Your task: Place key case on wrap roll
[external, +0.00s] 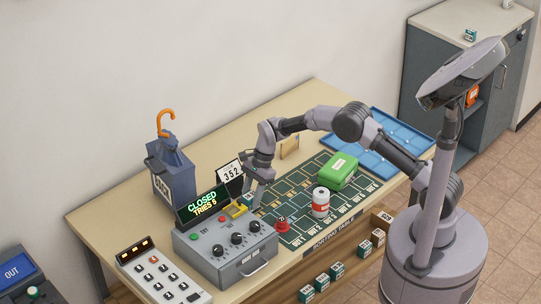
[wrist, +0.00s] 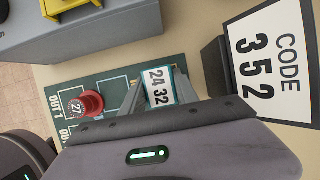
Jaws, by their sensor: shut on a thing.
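My gripper (external: 254,198) points down at the left end of the green sorting mat. In the wrist view its fingers (wrist: 159,88) are shut on a small green block with a white label (wrist: 159,84) reading 24 and 32. I cannot tell whether this block is the key case. A green case (external: 342,172) with a pale mark on top lies on the mat, apart from my gripper. A white cylinder with red bands (external: 320,203), seemingly the wrap roll, stands upright just in front of the green case. Nothing is on its top.
A red round piece marked 27 (external: 281,224) stands on the mat, right of the grey control box (external: 226,253). A sign reading CODE 352 (wrist: 270,58) stands close by my gripper. A blue tray (external: 402,136) lies at the table's far right. An umbrella bin (external: 171,178) stands at left.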

